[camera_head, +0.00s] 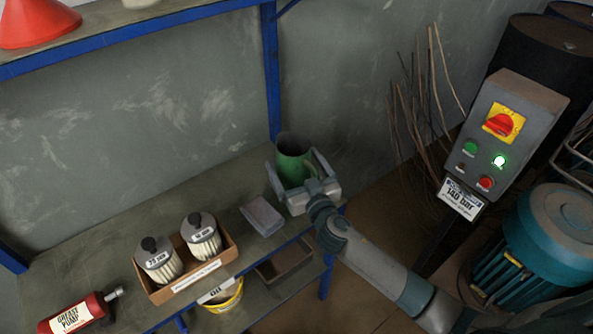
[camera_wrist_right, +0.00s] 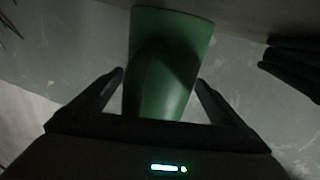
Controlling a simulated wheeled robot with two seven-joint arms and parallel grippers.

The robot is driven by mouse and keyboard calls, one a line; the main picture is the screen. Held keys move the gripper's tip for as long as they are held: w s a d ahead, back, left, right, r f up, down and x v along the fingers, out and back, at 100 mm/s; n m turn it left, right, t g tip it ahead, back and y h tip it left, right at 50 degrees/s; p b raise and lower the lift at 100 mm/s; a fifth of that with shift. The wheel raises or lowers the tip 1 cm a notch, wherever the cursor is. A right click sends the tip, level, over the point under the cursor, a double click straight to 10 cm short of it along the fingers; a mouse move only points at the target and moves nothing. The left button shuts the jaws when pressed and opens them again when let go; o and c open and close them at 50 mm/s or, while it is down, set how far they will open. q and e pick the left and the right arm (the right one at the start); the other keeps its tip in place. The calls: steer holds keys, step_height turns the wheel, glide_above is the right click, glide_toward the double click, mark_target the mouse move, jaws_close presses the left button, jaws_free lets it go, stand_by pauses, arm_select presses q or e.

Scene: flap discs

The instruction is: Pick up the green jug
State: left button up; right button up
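The green jug (camera_head: 293,160) stands upright at the right end of the workbench, close to the blue post. My right gripper (camera_head: 294,168) comes in from the lower right with one finger on each side of the jug. In the right wrist view the jug (camera_wrist_right: 168,60) is between the fingers of the right gripper (camera_wrist_right: 160,80), and a gap shows beside each fingertip. The fingers are wide apart and do not appear to press on it. The jug's lower part is hidden by the gripper in the head view. My left gripper is not in view.
On the bench (camera_head: 100,250) are a grey block (camera_head: 262,215), a cardboard box (camera_head: 190,285) with two filters, and a red grease pump (camera_head: 80,312). A blue post (camera_head: 271,80) rises behind the jug. A control box (camera_head: 510,130) and teal motor (camera_head: 555,240) stand right.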

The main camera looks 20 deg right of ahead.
mark_target(288, 139)
steer(key=c, duration=1.5)
steer(key=shift+r, duration=0.1)
steer(key=shift+r, duration=0.3)
steer(key=shift+r, duration=1.85)
steer(key=shift+s+d+r+b, duration=0.1)
steer(key=shift+s+d+r, duration=0.95)
steer(key=shift+d, duration=0.6)
steer(key=shift+s+d+r+b, duration=0.1)
steer(key=shift+s+d+r, duration=0.95)
steer(key=shift+d, duration=0.65)
steer(key=shift+s+d+r+b, duration=0.1)
steer(key=shift+s+d+r, duration=0.7)
steer(key=shift+d+r, duration=0.65)
steer(key=shift+d+f, duration=0.2)
steer(key=shift+d, duration=0.05)
